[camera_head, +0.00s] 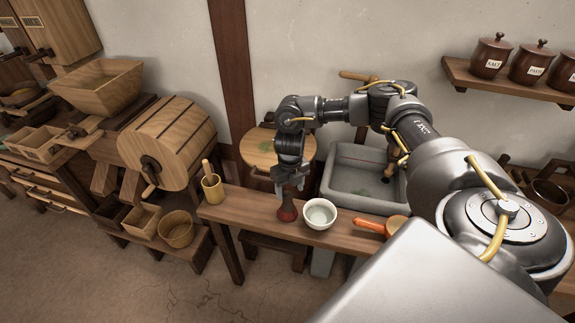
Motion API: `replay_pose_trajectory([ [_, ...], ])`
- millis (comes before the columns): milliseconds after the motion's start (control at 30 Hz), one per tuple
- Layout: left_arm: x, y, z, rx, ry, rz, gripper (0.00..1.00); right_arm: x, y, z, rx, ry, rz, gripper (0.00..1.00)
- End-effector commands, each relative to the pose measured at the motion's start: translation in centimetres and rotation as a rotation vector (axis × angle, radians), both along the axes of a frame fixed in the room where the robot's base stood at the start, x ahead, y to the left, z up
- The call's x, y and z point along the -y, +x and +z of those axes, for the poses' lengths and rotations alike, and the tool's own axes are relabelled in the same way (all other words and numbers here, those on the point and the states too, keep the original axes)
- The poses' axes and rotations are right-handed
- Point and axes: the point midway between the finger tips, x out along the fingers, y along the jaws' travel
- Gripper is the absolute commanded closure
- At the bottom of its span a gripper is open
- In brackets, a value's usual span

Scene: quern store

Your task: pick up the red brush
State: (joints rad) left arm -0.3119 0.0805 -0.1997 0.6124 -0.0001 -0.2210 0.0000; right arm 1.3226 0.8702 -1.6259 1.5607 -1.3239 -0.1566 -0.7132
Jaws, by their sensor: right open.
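The red brush (287,213) stands on the narrow wooden bench, left of a white bowl. It is dark red and flares toward its base; its top is hidden by my gripper. My right gripper (288,190) points down directly over the brush, its fingers open at the brush's upper part. I cannot tell whether the fingers touch it. My left gripper is not in view.
The white bowl (320,213) stands close to the right of the brush. An orange-handled pan (395,226) lies further right, and a wooden mortar (213,187) stands at the bench's left end. A stone sink (345,180) is behind the bench (250,205).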

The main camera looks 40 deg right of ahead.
Motion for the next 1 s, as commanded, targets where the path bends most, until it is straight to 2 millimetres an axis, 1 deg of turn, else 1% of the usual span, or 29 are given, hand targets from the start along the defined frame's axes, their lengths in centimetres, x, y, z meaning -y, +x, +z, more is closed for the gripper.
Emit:
replay_pose_trajectory([
  [100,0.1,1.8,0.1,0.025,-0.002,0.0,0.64,-0.1,0.1,-0.3,0.001,0.0,0.002,0.4],
  [233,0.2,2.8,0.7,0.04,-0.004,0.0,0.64,-0.3,0.1,-0.8,-0.002,0.0,0.002,0.4],
  [400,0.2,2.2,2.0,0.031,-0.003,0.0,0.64,-0.6,0.4,-3.2,-0.002,-0.002,0.003,0.4],
  [533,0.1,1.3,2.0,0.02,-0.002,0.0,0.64,-0.6,0.4,-4.9,-0.002,-0.001,0.003,0.4],
  [633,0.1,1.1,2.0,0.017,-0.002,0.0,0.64,-0.6,0.4,-5.4,0.0,0.001,0.003,0.4],
  [833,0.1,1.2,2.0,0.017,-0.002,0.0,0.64,-0.6,0.4,-5.5,0.001,0.001,0.003,0.4],
  [1000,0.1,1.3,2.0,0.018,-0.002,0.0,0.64,-0.6,0.4,-5.4,0.0,0.001,0.003,0.62],
])
